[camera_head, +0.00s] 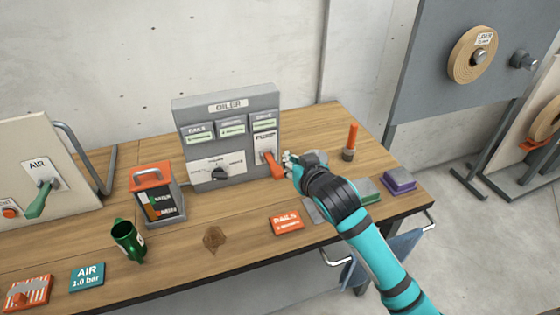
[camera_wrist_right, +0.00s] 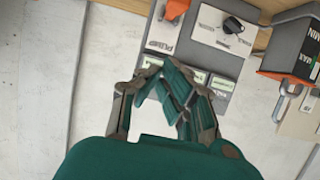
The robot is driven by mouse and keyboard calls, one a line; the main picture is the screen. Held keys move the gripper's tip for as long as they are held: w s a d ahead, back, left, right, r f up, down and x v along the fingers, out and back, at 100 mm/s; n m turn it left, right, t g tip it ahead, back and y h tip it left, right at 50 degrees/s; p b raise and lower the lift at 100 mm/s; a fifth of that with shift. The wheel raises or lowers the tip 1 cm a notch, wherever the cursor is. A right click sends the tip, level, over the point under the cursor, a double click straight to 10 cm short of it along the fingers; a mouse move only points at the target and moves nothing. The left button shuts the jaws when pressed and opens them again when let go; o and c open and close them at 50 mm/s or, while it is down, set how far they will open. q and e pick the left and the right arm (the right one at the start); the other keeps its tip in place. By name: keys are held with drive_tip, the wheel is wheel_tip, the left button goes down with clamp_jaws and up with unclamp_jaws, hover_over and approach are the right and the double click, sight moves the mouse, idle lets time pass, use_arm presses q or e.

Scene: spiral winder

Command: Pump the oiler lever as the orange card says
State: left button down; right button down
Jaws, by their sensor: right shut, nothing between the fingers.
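The grey oiler box (camera_head: 225,104) stands on the wooden bench. It has small green-lettered windows across its face, a black selector knob (camera_head: 219,173) and an orange pump lever (camera_head: 274,166) at its right, pointing down. The orange card (camera_head: 286,220) lies in front; it reads "RAILS" with a small second line I cannot read. My right gripper (camera_head: 289,160) is shut and empty, just right of the lever; I cannot tell whether they touch. My left gripper is not in view.
An AIR panel (camera_head: 37,170) has a green lever. Green (camera_head: 367,191) and purple (camera_head: 399,180) blocks lie right.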

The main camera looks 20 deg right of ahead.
drive_tip(key=shift+a, duration=0.1)
drive_tip(key=p, duration=0.2)
hover_over(281, 171)
drive_tip(key=f, duration=0.3)
drive_tip(key=shift+w+f, duration=0.25)
drive_tip(key=shift+f, duration=0.1)
wheel_tip(281, 171, down, 3)
drive_tip(key=shift+s+r+p, duration=0.1)
drive_tip(key=shift+r+p, duration=0.1)
drive_tip(key=shift+p, duration=0.4)
drive_tip(key=shift+s+f, duration=0.25)
drive_tip(key=shift+f, duration=0.55)
drive_tip(key=shift+w, duration=0.1)
